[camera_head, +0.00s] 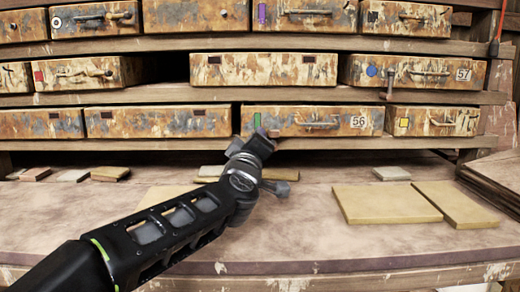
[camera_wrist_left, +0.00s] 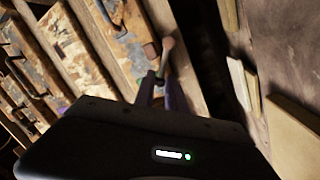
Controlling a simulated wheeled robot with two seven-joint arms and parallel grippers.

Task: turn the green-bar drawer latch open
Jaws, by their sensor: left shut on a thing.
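The green-bar drawer (camera_head: 290,122) is in the bottom row of the cabinet, with a small green bar at its left, a metal handle and a "56" label. It appears closed. My left gripper (camera_head: 264,136) is at the drawer's lower left edge. In the left wrist view the fingertips (camera_wrist_left: 160,82) are shut on the shank of the latch (camera_wrist_left: 167,45), whose pale rounded end sticks out beyond them. A small reddish-brown block (camera_wrist_left: 151,50) sits beside it. In the head view my gripper mostly hides the latch, so its exact angle is unclear. My right gripper is out of view.
Two tan tiles (camera_head: 386,204) lie on the bench at right, and smaller tiles (camera_head: 110,173) lie at the back left. Stacked boards (camera_head: 495,178) stand at the far right. Another latch (camera_head: 390,85) shows by the blue-dot drawer (camera_head: 415,72). The bench front is mostly clear.

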